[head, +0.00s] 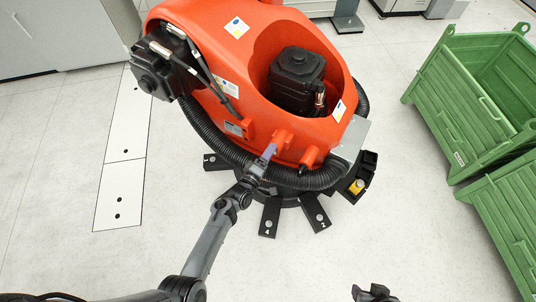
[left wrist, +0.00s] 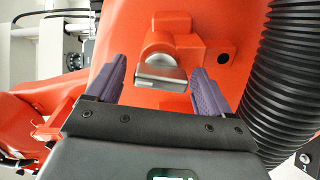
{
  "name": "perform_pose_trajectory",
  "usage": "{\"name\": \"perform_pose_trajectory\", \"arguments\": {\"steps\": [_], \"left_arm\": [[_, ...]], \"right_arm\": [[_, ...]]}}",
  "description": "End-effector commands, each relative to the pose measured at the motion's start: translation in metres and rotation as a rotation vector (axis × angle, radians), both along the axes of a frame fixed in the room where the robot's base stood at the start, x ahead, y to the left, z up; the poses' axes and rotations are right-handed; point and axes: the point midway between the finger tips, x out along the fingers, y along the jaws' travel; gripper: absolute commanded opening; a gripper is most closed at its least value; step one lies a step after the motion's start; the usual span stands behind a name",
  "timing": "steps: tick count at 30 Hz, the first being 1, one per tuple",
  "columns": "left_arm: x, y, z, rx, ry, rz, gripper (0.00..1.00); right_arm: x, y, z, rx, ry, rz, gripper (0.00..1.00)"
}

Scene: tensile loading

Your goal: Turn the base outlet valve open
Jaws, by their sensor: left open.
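A metal-grey fitting with a flat, blocky end (left wrist: 160,72) stands out from an orange mount on the big orange machine (head: 195,20). I take it for the outlet valve, but no label shows. My left gripper (head: 269,151) is at the machine's lower front edge. In the left wrist view its two purple fingers are apart, one on each side of the fitting, with visible gaps. In the head view the fitting is not clearly visible near the fingers. A dark part at the bottom edge (head: 373,293) seems to belong to my right arm; its jaws cannot be made out.
A black ribbed hose (head: 225,148) curves around the machine's base, and runs close to my left gripper on the right in the wrist view. Dark feet (head: 270,216) spread over the floor. Green crates (head: 470,100) stand at the right. The pale floor at lower right is free.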

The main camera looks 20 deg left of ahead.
Motion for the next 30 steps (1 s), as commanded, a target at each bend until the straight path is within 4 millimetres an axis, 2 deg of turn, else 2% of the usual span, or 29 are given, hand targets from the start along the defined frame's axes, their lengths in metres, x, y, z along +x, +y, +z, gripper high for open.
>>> {"name": "perform_pose_trajectory", "arguments": {"steps": [8, 21, 27, 30], "left_arm": [[-0.009, 0.001, 0.0, 0.0, 0.003, 0.001, 0.81], [-0.078, 0.011, 0.002, 0.0, 0.002, 0.0, 0.81], [-0.1, 0.014, 0.0, 0.0, 0.002, 0.0, 0.81], [-0.105, 0.014, 0.001, 0.0, 0.0, 0.0, 0.81]], "right_arm": [[0.0, -0.001, 0.004, -0.003, 0.001, 0.002, 0.43], [0.0, -0.002, 0.027, -0.009, 0.0, 0.006, 0.43], [0.0, -0.002, 0.032, -0.008, 0.0, 0.006, 0.43], [0.0, -0.002, 0.032, -0.007, 0.0, 0.004, 0.43]]}}
